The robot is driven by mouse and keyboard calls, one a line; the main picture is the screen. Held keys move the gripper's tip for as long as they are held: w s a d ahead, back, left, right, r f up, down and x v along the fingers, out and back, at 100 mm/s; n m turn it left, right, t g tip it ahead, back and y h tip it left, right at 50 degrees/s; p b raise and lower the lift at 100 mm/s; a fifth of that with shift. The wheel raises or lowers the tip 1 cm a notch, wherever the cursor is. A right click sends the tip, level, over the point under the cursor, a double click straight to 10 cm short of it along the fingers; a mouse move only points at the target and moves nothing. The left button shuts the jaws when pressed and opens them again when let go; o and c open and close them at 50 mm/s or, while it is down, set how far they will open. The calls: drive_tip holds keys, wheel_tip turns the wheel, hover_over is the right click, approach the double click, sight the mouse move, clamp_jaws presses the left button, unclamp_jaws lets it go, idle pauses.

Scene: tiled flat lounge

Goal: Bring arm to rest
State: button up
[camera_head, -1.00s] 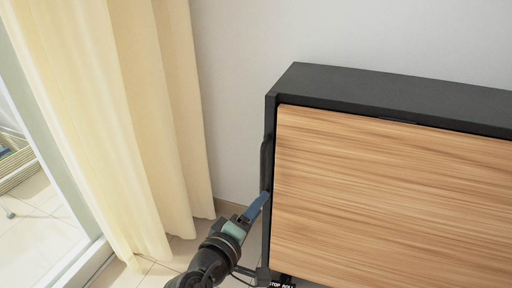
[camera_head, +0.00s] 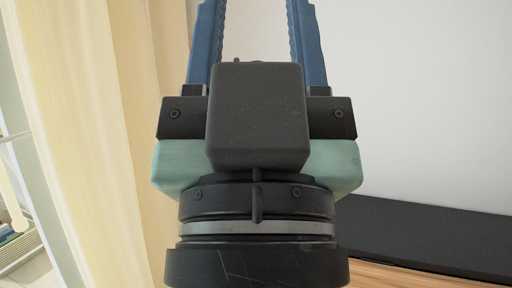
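My gripper (camera_head: 253,30) fills the middle of the head view, close to the camera and pointing up. Its two blue fingers stand well apart with pale wall showing between them, so it is open and empty. The fingertips run out of the top of the picture. Its black and mint-green body hides much of what lies behind it.
A black cabinet top (camera_head: 430,235) with a strip of wood-grain front (camera_head: 385,277) is at the lower right. A cream curtain (camera_head: 100,130) hangs at the left beside a glass door frame (camera_head: 50,215). Bare wall (camera_head: 430,100) fills the right.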

wheel_tip(320, 180, up, 33)
drive_tip(key=p, duration=3.1)
drive_tip(key=shift+w+d+r, duration=0.1)
drive_tip(key=shift+d, duration=0.05)
